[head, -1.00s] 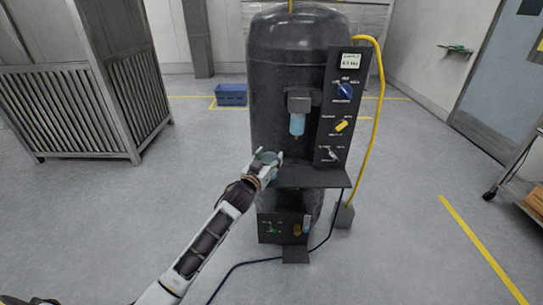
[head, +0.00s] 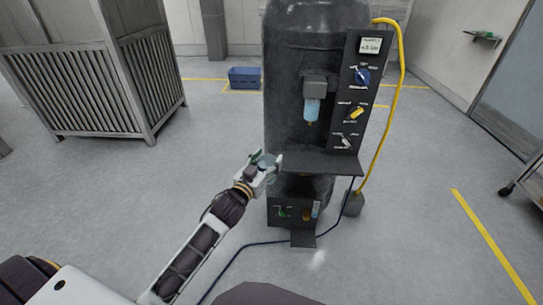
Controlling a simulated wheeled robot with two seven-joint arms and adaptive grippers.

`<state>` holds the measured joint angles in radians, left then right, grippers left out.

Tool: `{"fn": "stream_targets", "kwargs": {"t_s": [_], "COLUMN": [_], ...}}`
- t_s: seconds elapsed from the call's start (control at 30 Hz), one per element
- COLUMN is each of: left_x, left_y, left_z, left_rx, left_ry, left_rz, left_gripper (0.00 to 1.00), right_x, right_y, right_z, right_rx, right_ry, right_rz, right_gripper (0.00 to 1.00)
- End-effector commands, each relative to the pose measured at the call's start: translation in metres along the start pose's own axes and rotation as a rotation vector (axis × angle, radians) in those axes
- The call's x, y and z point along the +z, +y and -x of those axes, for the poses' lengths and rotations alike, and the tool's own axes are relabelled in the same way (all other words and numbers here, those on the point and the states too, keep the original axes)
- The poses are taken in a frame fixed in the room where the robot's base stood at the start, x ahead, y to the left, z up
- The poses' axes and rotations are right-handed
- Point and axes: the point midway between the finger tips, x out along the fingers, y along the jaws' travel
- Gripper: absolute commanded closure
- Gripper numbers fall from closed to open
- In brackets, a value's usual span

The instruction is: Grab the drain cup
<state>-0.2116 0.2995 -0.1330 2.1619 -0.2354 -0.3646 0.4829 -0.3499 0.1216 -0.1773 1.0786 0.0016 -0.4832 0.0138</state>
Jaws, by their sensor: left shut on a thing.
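A small, pale grey-green cup, apparently the drain cup (head: 266,160), is at the fingers of my left gripper (head: 264,163). The gripper is shut on it, and the fingers hide part of it. Gripper and cup are at the left end of the dark shelf (head: 322,164) on the front of the black tank (head: 295,75). I cannot tell whether the cup touches the shelf or the tank. My right gripper is not in view.
A control panel (head: 359,95) with knobs and a clear blue filter bowl (head: 312,109) are above the shelf. A lower dark box (head: 294,212) is below it. A yellow hose (head: 396,100) runs down the right. A blue crate (head: 244,77) stands behind.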

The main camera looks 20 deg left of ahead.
Motion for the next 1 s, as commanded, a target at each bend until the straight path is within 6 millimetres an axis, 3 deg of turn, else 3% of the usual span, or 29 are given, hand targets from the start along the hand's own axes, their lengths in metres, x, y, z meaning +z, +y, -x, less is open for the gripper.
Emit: {"fn": "stream_targets", "kwargs": {"t_s": [0.4, 1.0], "left_x": [0.0, -0.001], "left_y": [0.0, 0.0], "left_z": [0.031, 0.035], "left_rx": [0.0, 0.0], "left_ry": [0.0, 0.001], "left_rz": [-0.001, -0.001], "left_gripper": [0.66, 0.66], "right_x": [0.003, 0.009], "right_y": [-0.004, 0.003], "right_z": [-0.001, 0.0], "right_rx": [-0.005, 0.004], "right_ry": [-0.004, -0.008], "right_rz": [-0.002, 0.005], "right_gripper": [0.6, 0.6]}}
